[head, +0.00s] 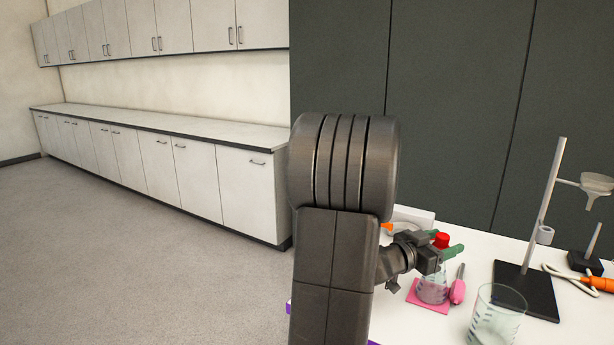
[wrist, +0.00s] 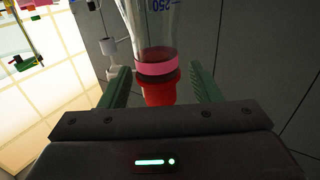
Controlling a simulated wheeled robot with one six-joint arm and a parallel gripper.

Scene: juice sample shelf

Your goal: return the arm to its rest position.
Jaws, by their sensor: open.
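A small flask (head: 433,287) with a red cap (head: 441,240) stands upright on a pink square mat (head: 424,302) on the white table. My gripper (head: 449,243) has its two green fingers around the level of the cap. The wrist view shows the flask (wrist: 154,35) upside down, with pink-red liquid and the red cap (wrist: 158,93) between the fingers. The fingers (wrist: 157,75) are open, with a gap on each side of the cap. My arm hides part of the table's left end in the head view.
A pink tool (head: 458,286) lies right of the flask. A glass beaker (head: 497,318) stands near the front. A stand with a dark base (head: 527,291) and an orange-handled cable (head: 600,284) are at right. Open floor (head: 130,240) and cabinets (head: 165,165) are at left.

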